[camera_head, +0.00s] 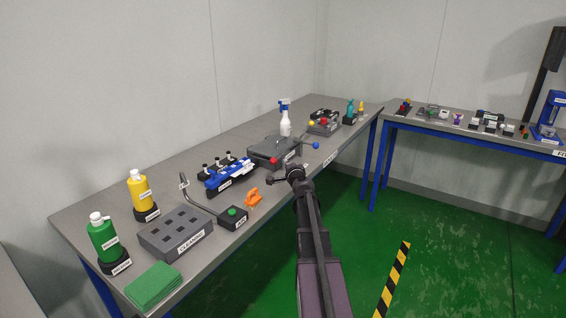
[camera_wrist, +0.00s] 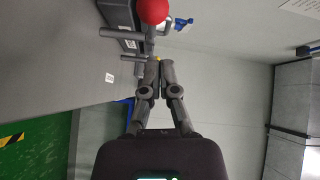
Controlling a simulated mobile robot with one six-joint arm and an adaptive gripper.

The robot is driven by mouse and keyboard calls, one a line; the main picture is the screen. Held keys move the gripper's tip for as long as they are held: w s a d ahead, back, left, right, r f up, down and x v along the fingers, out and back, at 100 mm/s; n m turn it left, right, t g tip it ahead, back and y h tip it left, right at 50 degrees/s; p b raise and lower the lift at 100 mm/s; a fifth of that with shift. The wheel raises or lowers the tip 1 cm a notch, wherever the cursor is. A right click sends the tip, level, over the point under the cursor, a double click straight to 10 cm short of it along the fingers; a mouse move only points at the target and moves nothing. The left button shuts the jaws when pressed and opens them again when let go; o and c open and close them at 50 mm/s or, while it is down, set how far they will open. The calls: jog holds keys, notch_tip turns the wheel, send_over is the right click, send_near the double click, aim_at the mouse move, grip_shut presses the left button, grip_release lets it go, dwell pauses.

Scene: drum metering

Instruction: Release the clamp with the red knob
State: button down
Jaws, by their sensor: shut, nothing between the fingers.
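A dark grey clamp block (camera_head: 270,148) with levers stands on the long grey bench in the head view. A red knob (camera_head: 274,161) shows at its front left; a blue knob (camera_head: 316,145) is to its right and a yellow knob (camera_head: 311,123) is behind. In the wrist view the red knob (camera_wrist: 153,10) is large at the top edge, partly cut off. My gripper (camera_wrist: 158,63) is shut and empty, apart from the red knob and below it in that view. In the head view my gripper (camera_head: 292,174) is at the bench's front edge, just in front of the block.
Left of the block are a blue tool (camera_head: 230,175), an orange clip (camera_head: 254,196) and a black box with a green button (camera_head: 233,216). A white spray bottle (camera_head: 285,122) stands behind the block. Green floor (camera_head: 430,240) is open to the right.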

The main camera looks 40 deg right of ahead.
jog(key=s+a, duration=0.3)
jog(key=a, duration=0.1)
jog(key=shift+s+a+r, duration=0.15)
jog(key=shift+s+a, duration=0.2)
jog(key=shift+a, duration=0.05)
jog(key=shift+s+a, duration=0.5)
jog(key=shift+a, duration=0.4)
jog(key=shift+w, duration=0.1)
